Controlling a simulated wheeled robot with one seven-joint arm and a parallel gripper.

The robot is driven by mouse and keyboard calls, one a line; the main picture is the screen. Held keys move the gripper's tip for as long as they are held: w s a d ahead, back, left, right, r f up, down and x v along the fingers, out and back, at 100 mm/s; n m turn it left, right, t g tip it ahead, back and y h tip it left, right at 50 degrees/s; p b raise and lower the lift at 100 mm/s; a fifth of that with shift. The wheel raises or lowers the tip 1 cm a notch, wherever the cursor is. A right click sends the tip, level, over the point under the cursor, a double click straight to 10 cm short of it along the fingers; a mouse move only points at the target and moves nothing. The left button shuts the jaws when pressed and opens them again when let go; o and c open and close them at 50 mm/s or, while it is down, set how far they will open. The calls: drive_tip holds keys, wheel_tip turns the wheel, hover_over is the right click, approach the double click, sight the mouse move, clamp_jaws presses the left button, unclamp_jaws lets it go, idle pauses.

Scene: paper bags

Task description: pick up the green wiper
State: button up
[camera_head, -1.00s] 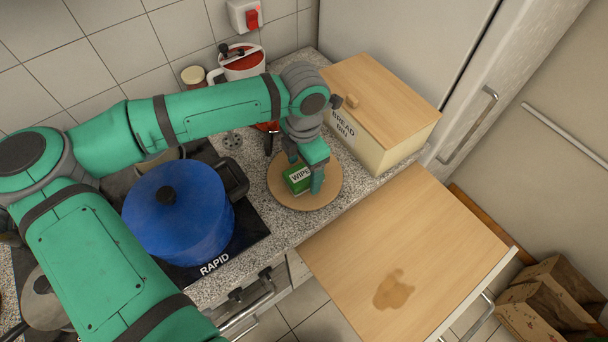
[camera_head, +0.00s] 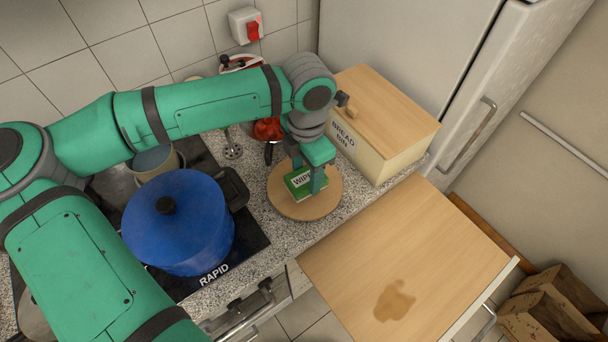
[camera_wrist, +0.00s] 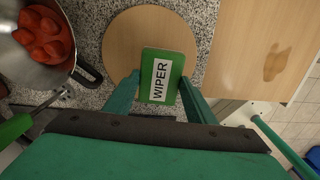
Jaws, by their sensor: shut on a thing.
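The green wiper (camera_head: 299,183) is a flat green block with a white label reading WIPER. It is over the round wooden board (camera_head: 307,209) on the counter; I cannot tell whether it still touches the board. My gripper (camera_head: 308,183) is shut on the wiper, with one finger on each side of it. My fingers hide part of the wiper in the head view.
A blue pot (camera_head: 178,222) stands on the hob to the left. The bread bin (camera_head: 383,125) is close on the right. A pan of red food (camera_wrist: 40,40) is at left in the wrist view. A stained wooden surface (camera_head: 430,260) juts out in front. Paper bags (camera_head: 548,305) are at lower right.

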drive_tip(key=s+d+r, duration=0.6)
drive_tip(key=s+r, duration=0.2)
drive_tip(key=s, duration=0.3)
drive_tip(key=shift+d+r, duration=0.25)
drive_tip(key=shift+o, duration=1)
drive_tip(key=shift+c, duration=0.5)
